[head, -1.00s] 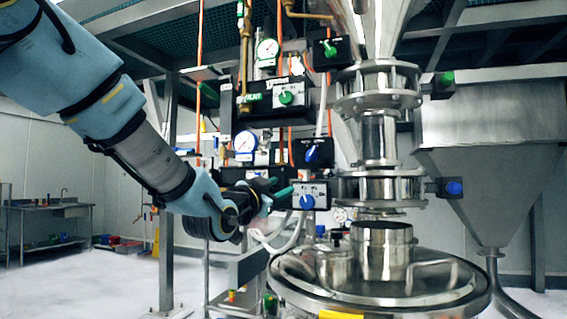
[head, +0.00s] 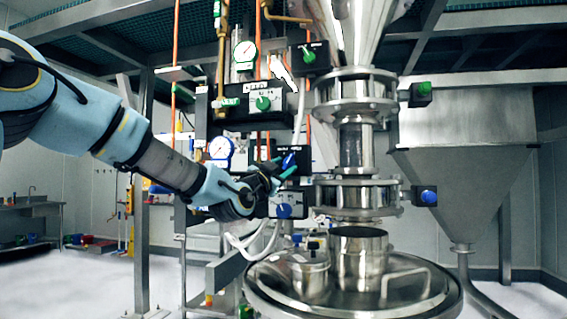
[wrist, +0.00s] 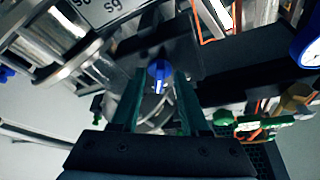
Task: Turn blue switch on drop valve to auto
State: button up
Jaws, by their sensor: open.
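A blue switch (head: 289,160) sits on a dark control box in the middle of the head view. My gripper (head: 281,167) is at this switch, its green fingers pointing at it from the lower left. In the wrist view the blue switch (wrist: 159,72) with a pale pointer line shows between the tips of my open gripper (wrist: 160,84). One finger is on each side of it; whether they touch it cannot be told. Labels around this switch are not readable. A second blue switch (head: 283,211) is on a lighter panel just below my gripper.
A green switch (head: 263,103) and pressure gauges (head: 221,148) are above and left. The steel pipe column (head: 357,145) stands close on the right, above a round lidded vessel (head: 350,290). A white hose (head: 262,242) hangs below my gripper. Open floor is at lower left.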

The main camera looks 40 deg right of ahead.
jog(key=shift+d, duration=0.2)
jog(key=shift+r, duration=0.1)
grip_shut()
